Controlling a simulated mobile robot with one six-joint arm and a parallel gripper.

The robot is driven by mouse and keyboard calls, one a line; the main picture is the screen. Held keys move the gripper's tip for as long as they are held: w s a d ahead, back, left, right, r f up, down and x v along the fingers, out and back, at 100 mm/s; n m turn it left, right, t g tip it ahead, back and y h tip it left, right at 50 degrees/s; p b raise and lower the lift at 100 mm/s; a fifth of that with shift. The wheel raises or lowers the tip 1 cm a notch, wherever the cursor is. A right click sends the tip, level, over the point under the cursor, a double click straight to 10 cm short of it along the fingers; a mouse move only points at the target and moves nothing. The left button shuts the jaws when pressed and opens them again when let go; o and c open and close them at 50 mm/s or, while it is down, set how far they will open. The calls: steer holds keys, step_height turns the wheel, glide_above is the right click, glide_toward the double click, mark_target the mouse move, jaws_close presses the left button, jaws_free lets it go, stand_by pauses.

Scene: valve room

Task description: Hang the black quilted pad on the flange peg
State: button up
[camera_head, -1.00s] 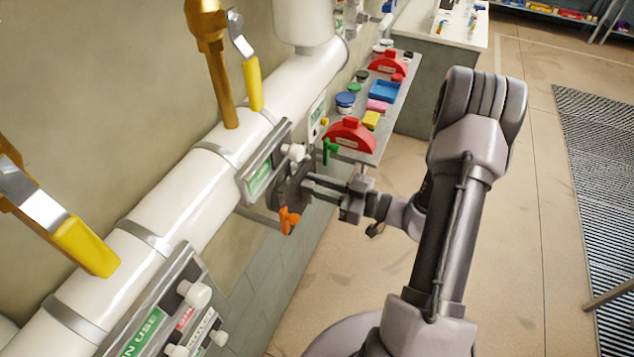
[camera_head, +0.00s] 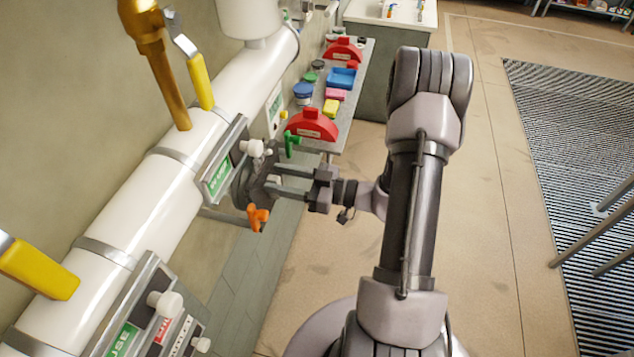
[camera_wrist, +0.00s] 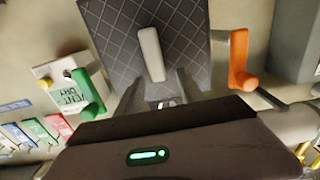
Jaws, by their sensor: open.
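The black quilted pad (camera_head: 246,190) is a dark flat piece close to the wall pipe in the head view, just below a white-knobbed flange peg (camera_head: 253,148). The wrist view shows its diamond stitching (camera_wrist: 110,45) and a pale upright bar (camera_wrist: 150,55) on its face. My gripper (camera_head: 272,177) is open in front of the pad. In the wrist view its fingers (camera_wrist: 157,88) stand apart on either side of the bar's lower end, with a gap to it. The pad's top edge is out of the wrist view, so I cannot tell how it is held up.
An orange handle (camera_head: 258,217) and a green handle (camera_head: 291,143) flank the pad closely. A shelf (camera_head: 347,112) with red holders and small boxes stands beyond. Yellow valve levers (camera_head: 200,80) stick out from the pipe.

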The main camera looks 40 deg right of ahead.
steer(key=v, duration=1.7)
steer(key=s+a+f+m+g+h+b, duration=0.1)
steer(key=s+a+m+g+h+b, duration=0.1)
steer(key=a+b, duration=0.4)
steer(key=s+a+f+m+g+h+b, duration=0.1)
steer(key=a+m+g+h+b, duration=0.2)
steer(key=a+m+b, duration=0.3)
steer(key=s+a+f+m+g+h+b, duration=0.1)
steer(key=s+a+m+g+h+b, duration=0.1)
steer(key=a+b, duration=0.5)
steer(key=a+m+g+h, duration=0.1)
steer(key=a+h, duration=0.1)
steer(key=a, duration=0.4)
steer(key=shift+s+a+f+m+b, duration=0.2)
steer(key=shift+s+m+b, duration=0.1)
steer(key=shift+m+b, duration=0.1)
